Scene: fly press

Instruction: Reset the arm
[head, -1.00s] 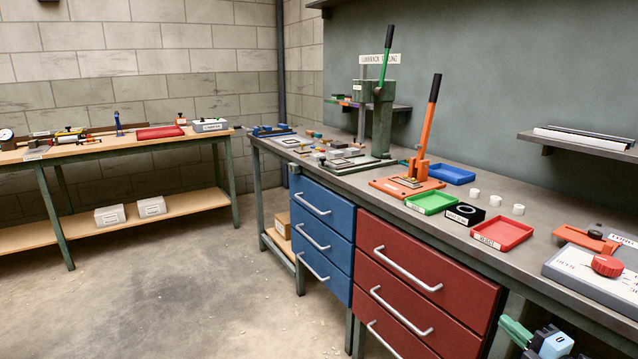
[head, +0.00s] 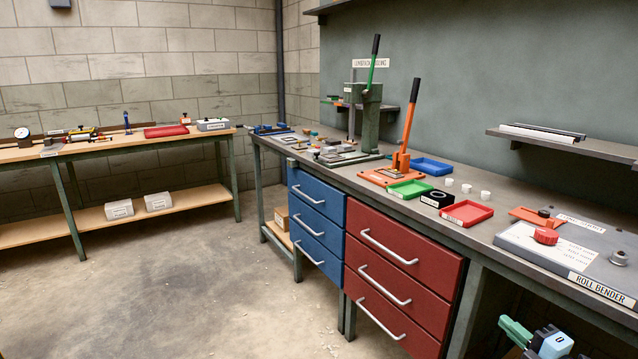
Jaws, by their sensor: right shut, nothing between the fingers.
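An orange press (head: 400,162) stands on the long workbench, its orange lever (head: 409,125) with black grip raised and leaning slightly right. Behind it to the left stands a green press (head: 371,118) whose green lever (head: 372,64) with black grip also points up. I cannot tell from the frame which of the two arms the task means. My right gripper (head: 514,330) shows at the bottom right edge, low in front of the bench and far from both levers. It is shut and empty. My left gripper is out of view.
Green (head: 410,190), red (head: 466,213) and blue (head: 433,167) trays, a black block (head: 437,198) and white cylinders (head: 466,188) lie beside the orange press. A roll bender (head: 560,250) sits at the right. Blue and red drawers front the bench. The floor is open.

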